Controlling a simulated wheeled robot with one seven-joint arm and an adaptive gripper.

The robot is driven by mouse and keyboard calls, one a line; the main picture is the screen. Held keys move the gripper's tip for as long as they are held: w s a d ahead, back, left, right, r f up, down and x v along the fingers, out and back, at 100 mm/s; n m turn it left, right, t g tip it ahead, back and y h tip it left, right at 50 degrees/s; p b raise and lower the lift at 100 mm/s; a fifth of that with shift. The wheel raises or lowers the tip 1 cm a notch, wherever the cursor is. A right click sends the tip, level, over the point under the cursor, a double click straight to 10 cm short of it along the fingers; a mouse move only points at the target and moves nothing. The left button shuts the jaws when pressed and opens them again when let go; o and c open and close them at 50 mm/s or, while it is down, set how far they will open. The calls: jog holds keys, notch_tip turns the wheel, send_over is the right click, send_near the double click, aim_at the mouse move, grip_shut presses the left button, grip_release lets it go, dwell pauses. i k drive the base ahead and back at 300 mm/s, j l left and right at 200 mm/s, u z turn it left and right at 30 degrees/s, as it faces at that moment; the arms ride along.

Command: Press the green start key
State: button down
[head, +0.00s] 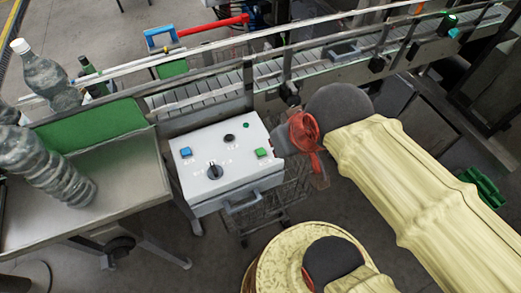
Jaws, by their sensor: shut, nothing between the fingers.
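The white control box (226,190) stands in the middle of the head view, with its sloped panel facing up. A square green key (262,153) sits at the panel's right side; the small lettering near it is too small to read. A blue key (186,152) is at the left, a black rotary knob (214,171) near the front and a dark round button (230,138) behind. A small round green spot (246,125) lies at the back right. My gripper (319,172), red and partly see-through, is shut and empty to the right of the box, apart from the green key.
A conveyor (200,96) with metal rails runs behind the box. A metal table (110,190) with clear bottles (48,165) and a green panel (85,136) stands at the left. A handle (243,205) juts from the box's front. The space above the panel is clear.

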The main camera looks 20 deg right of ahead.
aim_at(260, 152)
jog(key=i+j, duration=0.1)
jog(key=j, duration=0.95)
jog(key=i+j, duration=0.15)
jog(key=j, duration=0.9)
jog(key=z, duration=1.8)
jog(key=i+j, duration=0.05)
